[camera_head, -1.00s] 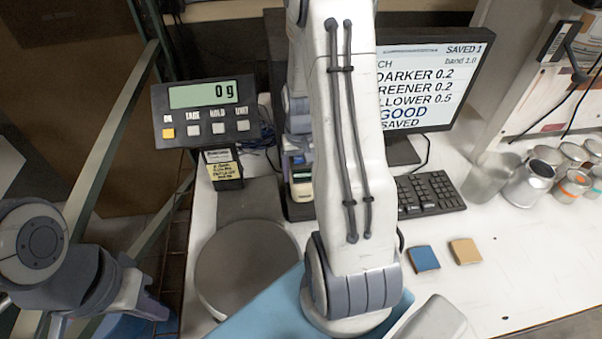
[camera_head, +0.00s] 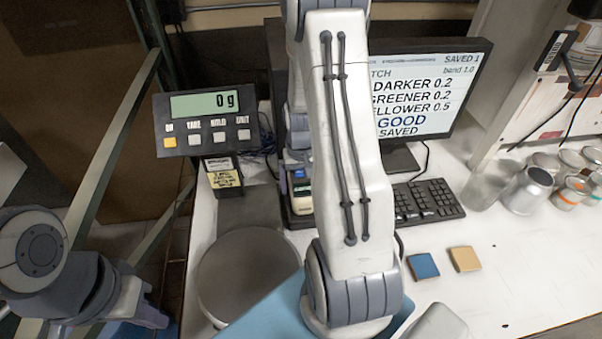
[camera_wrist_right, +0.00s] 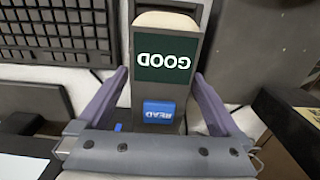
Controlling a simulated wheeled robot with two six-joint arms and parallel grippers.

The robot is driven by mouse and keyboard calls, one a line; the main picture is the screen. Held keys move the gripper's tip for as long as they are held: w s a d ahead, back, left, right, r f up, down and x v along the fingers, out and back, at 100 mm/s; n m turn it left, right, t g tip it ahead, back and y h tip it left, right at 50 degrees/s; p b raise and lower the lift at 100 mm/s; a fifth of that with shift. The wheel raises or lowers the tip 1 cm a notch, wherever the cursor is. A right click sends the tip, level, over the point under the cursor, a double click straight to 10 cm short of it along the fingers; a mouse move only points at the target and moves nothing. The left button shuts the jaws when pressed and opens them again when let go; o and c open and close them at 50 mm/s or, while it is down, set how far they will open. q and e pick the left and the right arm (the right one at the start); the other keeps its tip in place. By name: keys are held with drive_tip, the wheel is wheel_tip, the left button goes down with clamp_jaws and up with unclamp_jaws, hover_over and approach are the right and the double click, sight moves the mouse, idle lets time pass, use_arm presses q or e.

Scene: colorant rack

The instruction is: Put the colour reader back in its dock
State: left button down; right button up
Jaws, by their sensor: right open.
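My right gripper (camera_wrist_right: 161,80) is open, with one purple-grey finger on each side of the reader. Finger contact is not clear. In the head view the reader (camera_head: 301,200) is partly hidden by my right arm. It is at the dark dock (camera_head: 297,222) in front of the monitor. Whether it is fully seated I cannot tell. My left arm shows at the lower left, but its gripper is out of view.
A scale with a round plate (camera_head: 245,275) and display (camera_head: 205,115) stands left. A keyboard (camera_head: 425,200) and monitor (camera_head: 435,90) are to the right. Blue (camera_head: 423,266) and tan (camera_head: 464,259) chips lie in front. Several cans (camera_head: 528,190) stand at the far right.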

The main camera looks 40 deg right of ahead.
wheel_tip(320, 180, up, 11)
drive_tip(key=shift+w+f+b, duration=0.1)
drive_tip(key=shift+f+b, duration=0.05)
drive_tip(key=shift+b, duration=0.95)
drive_tip(key=shift+r, duration=0.65)
